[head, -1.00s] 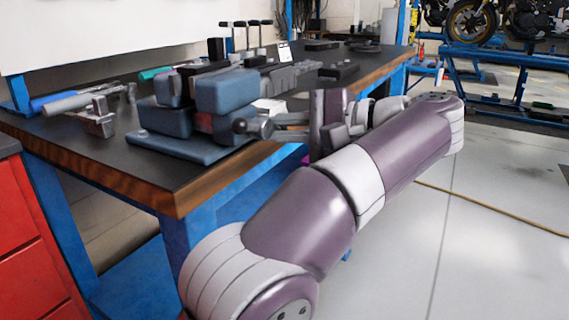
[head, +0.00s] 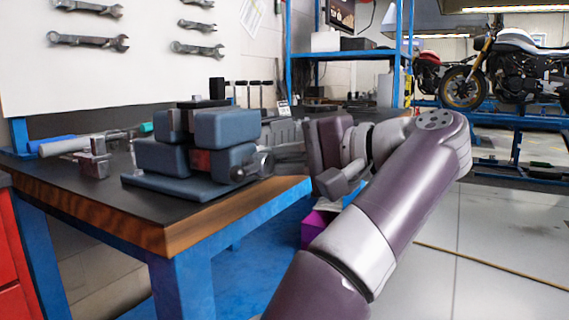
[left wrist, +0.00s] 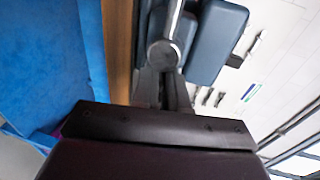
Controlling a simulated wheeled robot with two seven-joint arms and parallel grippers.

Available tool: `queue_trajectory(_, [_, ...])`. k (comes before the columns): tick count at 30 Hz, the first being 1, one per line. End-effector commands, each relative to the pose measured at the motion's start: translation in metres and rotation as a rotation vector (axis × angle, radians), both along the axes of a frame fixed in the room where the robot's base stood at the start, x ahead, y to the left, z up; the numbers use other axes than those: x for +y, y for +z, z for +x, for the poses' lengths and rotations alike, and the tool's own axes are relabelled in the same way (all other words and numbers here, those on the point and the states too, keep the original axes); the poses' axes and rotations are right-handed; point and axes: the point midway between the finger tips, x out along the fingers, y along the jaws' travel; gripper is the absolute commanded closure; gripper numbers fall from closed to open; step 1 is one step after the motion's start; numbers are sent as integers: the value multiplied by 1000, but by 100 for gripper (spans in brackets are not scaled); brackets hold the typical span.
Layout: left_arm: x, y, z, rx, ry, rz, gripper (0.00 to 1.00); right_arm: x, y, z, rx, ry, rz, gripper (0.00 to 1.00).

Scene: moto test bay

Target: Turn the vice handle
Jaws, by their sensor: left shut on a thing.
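The blue-grey vice (head: 222,131) stands on its base plate at the near corner of the workbench, its bulky jaws stacked above the plate. Its handle (head: 262,165) sticks out at the right side, with a round grey hub. In the left wrist view the vice (left wrist: 214,45) is at the top, with the handle (left wrist: 163,54) as a grey bar with a round end. My left gripper (head: 280,160) is at the handle, coming from the right, shut on it. The gripper fingers (left wrist: 162,80) partly hide the held part. My right gripper is not in view.
The wooden-edged workbench (head: 150,236) has a blue frame. Tools with a grey clamp-like piece (head: 93,160) lie left of the vice. Wrenches (head: 90,41) hang on the back panel. A magenta box (head: 315,229) is below my arm. Open floor (head: 500,215) lies to the right.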

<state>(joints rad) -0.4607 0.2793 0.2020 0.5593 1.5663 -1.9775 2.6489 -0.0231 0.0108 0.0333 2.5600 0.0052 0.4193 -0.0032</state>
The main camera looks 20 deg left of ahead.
Motion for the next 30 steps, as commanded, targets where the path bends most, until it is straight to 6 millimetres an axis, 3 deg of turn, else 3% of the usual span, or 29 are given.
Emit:
queue_trajectory(5, [4,6,-7,-17,15,-4,100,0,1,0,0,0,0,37])
queue_trajectory(6, [4,6,-7,-17,15,-4,78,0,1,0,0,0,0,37])
queue_trajectory(9, [4,5,-7,-16,14,-4,50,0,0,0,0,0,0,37])
queue_trajectory(24, [2,5,-3,-3,8,1,50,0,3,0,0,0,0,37])
queue_trajectory(26, [2,7,-3,20,7,3,50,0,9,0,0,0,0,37])
queue_trajectory(30, [2,13,-2,158,6,15,50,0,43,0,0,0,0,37])
